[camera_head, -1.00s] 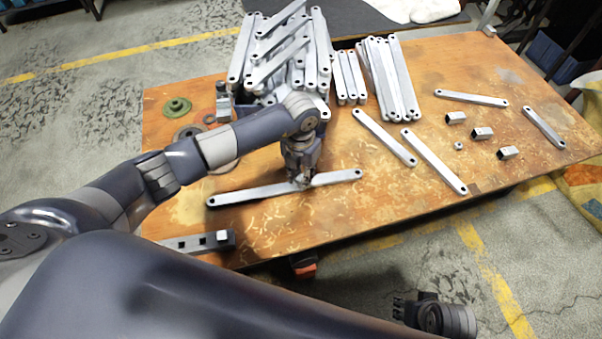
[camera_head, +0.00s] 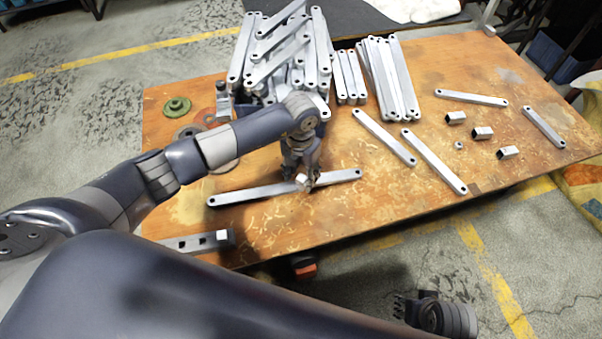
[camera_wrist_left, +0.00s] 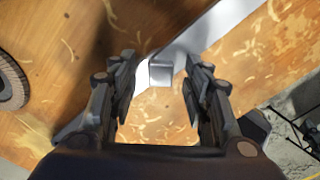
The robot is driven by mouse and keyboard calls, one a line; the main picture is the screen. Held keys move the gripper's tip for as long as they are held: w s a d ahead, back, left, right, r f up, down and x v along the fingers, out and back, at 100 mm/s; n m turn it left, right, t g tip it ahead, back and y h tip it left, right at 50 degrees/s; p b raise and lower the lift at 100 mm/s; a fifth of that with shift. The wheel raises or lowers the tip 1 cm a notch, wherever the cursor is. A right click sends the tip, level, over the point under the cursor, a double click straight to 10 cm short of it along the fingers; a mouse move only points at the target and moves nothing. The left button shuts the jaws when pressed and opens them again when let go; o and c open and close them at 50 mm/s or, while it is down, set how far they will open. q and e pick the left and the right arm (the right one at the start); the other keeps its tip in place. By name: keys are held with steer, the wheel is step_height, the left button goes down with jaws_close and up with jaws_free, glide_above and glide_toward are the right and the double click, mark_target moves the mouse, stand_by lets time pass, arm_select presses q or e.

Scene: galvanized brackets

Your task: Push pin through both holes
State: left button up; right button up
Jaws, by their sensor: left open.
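A long grey galvanized strip (camera_head: 245,192) lies across the near part of the table. It seems to be two flat brackets meeting end to end under my left gripper, but the junction is partly hidden. My left gripper (camera_head: 303,182) is open above the middle of this strip. A small square metal piece, perhaps the pin (camera_wrist_left: 161,71), shows between its spread fingers in the left wrist view, at the bracket's end. I cannot tell how deep it sits in the holes. My right gripper (camera_head: 412,309) is low at the bottom right, away from the table, and its fingers are unclear.
A large stack of brackets (camera_head: 283,55) stands just behind my left gripper. Loose brackets (camera_head: 434,160) and small square blocks (camera_head: 483,133) lie to the right. A holed block (camera_head: 195,242) sits at the front left edge. The right front tabletop is clear.

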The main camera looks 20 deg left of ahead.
arm_select(q)
step_height(320, 180, up, 12)
stand_by(0.4)
steer(key=shift+f, duration=0.15)
stand_by(0.3)
